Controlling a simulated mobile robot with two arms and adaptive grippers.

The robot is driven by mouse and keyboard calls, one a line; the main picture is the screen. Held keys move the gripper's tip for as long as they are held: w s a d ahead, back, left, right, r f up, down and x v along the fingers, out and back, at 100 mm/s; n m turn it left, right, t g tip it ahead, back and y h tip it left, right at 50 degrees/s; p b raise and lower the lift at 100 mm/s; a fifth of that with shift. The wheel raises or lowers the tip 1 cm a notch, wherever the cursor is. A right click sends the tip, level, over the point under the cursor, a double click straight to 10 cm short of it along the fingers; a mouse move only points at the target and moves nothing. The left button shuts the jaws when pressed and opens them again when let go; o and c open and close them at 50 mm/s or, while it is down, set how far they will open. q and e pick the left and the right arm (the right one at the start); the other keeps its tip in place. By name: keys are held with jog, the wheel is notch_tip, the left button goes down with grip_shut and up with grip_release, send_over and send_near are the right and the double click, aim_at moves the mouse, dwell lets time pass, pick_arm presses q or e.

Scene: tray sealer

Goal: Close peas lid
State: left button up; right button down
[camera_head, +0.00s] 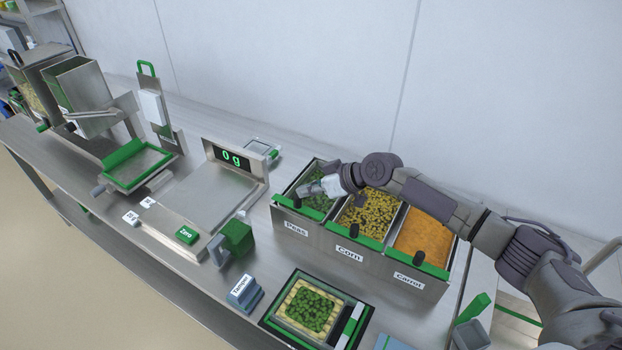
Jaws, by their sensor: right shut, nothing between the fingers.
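The peas bin (297,229) is the left one of three steel bins in a row, with a green front edge and a "Peas" label. Green peas show inside it, so its top is at least partly uncovered. A black knob stands on its green front edge. My right gripper (306,190) is shut and empty, over the peas bin, its arm reaching in from the right across the corn and carrot bins. The gripper and wrist hide part of the bin's back, and I cannot make out the lid clearly. My left gripper is not in view.
The corn bin (347,254) and carrot bin (404,282) stand to the right. A scale (205,198) reading 0 g is on the left. A tray with peas (279,309), a blue tamper (243,294) and a green-headed tool (237,237) lie in front. A wall is behind.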

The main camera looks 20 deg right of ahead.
jog(key=shift+a+f, duration=0.1)
jog(key=shift+f, duration=0.05)
jog(key=shift+s+a+f+b, duration=0.15)
jog(key=shift+f+b, duration=0.4)
jog(key=shift+f, duration=0.05)
jog(key=shift+s+a+f+b, duration=0.1)
jog(key=shift+s+f+b, duration=0.05)
jog(key=shift+f+b, duration=0.4)
jog(key=shift+s, duration=0.1)
jog(key=shift+s+d, duration=0.15)
jog(key=v, duration=1.2)
jog(key=shift+w+r, duration=0.2)
jog(key=shift+r, duration=0.15)
